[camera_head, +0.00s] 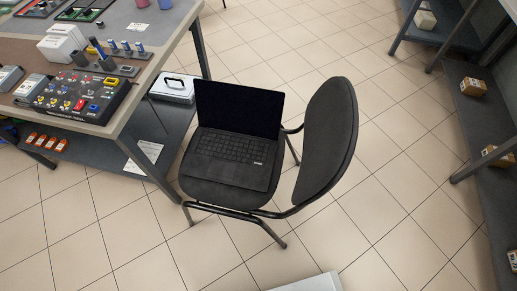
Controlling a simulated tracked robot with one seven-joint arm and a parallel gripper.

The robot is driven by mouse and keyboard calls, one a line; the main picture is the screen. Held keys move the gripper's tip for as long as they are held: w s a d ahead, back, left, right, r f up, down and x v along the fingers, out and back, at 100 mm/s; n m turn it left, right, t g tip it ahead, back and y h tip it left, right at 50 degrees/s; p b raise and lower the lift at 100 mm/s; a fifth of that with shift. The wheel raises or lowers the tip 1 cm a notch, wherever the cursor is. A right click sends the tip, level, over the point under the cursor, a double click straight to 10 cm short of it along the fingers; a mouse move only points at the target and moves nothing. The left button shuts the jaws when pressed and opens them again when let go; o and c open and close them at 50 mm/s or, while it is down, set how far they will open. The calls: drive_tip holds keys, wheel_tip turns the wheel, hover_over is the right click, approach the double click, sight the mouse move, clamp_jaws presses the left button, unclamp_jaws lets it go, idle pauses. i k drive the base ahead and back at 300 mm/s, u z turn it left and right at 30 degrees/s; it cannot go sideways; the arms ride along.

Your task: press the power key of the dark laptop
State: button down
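The dark laptop (232,146) stands open on the seat of a dark chair (326,140) in the middle of the head view. Its black screen (238,108) leans back on the far side, and its keyboard faces up toward me. The power key is too small to tell apart from the other keys. My gripper is not in view.
A workbench (155,52) with a control box (80,95) and several tools stands at the left, with a lower shelf (168,135). Dark shelving (478,118) with small boxes runs along the right. Tiled floor (385,205) is clear around the chair's front and right.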

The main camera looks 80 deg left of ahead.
sight(254, 163)
drive_tip(key=u, duration=0.7)
drive_tip(key=k, duration=0.45)
drive_tip(key=u, duration=0.9)
drive_tip(key=i, duration=0.5)
drive_tip(key=u, duration=0.05)
